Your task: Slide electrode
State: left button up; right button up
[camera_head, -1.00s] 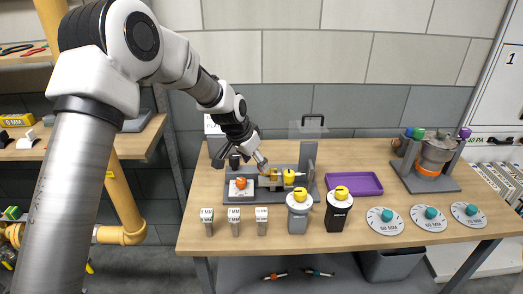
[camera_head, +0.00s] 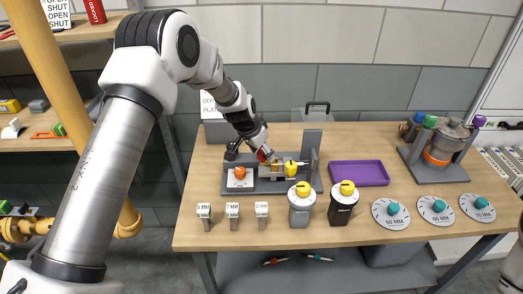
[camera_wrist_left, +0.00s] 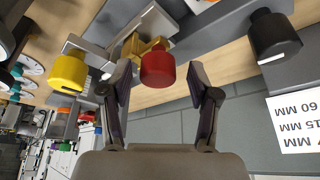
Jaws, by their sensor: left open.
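The grey fixture (camera_head: 268,187) stands on the bench. It carries a brass block (camera_head: 271,171), a yellow knob (camera_head: 291,168) on the right and an orange knob (camera_head: 240,173) on a white plate. A red knob (camera_head: 263,156) sits behind the brass block. My left gripper (camera_head: 259,151) is at the red knob. In the left wrist view the two fingers (camera_wrist_left: 160,90) are apart, with the red knob (camera_wrist_left: 158,69) just beyond and between their tips, and the brass block (camera_wrist_left: 140,44) behind it. I cannot tell which part is the electrode. My right gripper is out of view.
A black knob (camera_wrist_left: 275,37) stands near the fixture. A purple tray (camera_head: 358,174) lies to its right. Several gauge blocks (camera_head: 232,213), two yellow-topped canisters (camera_head: 300,206) and round discs (camera_head: 390,213) line the front. A burner stand (camera_head: 437,168) is at the right.

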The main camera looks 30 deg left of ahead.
pick_arm(q)
jog(key=shift+s+d+r, duration=0.1)
jog(key=shift+s+r, duration=0.05)
jog(key=shift+s, duration=0.05)
jog(key=shift+c, duration=1.1)
grip_shut()
jog(key=shift+s+a+b, duration=0.3)
jog(key=shift+s+a, duration=0.15)
jog(key=shift+a, duration=0.25)
jog(key=shift+o, duration=0.3)
grip_release()
jog(key=shift+o, duration=0.8)
jog(key=shift+w+a, duration=0.1)
jog(key=shift+w, duration=0.15)
jog(key=v, duration=1.1)
jog(key=shift+s+r, duration=0.25)
jog(key=shift+a, duration=0.15)
